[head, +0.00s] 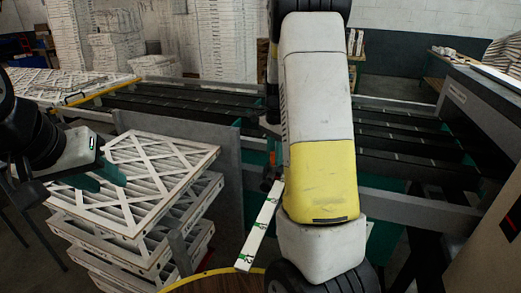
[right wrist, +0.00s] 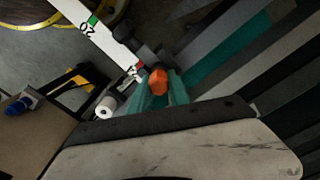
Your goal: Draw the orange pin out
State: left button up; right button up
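In the right wrist view the orange pin (right wrist: 158,81) shows as a small rounded orange end. The teal fingers of my right gripper (right wrist: 160,87) lie on both sides of it, close against it, and the pin fills the gap between them. What the pin sits in is dark and mostly hidden. In the head view my right arm hides the pin and the right gripper.
A white marked strip (head: 260,228) stands beside my right arm; it also shows in the right wrist view (right wrist: 88,32). A conveyor with dark slats (head: 190,104) runs behind. A grey panel (head: 222,165) stands right of the filter stack. A grey machine (head: 480,105) is at right.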

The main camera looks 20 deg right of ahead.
grip_shut()
jog(key=shift+r, duration=0.2)
jog(key=shift+r, duration=2.5)
notch_tip(320, 180, up, 9)
dwell(0.3)
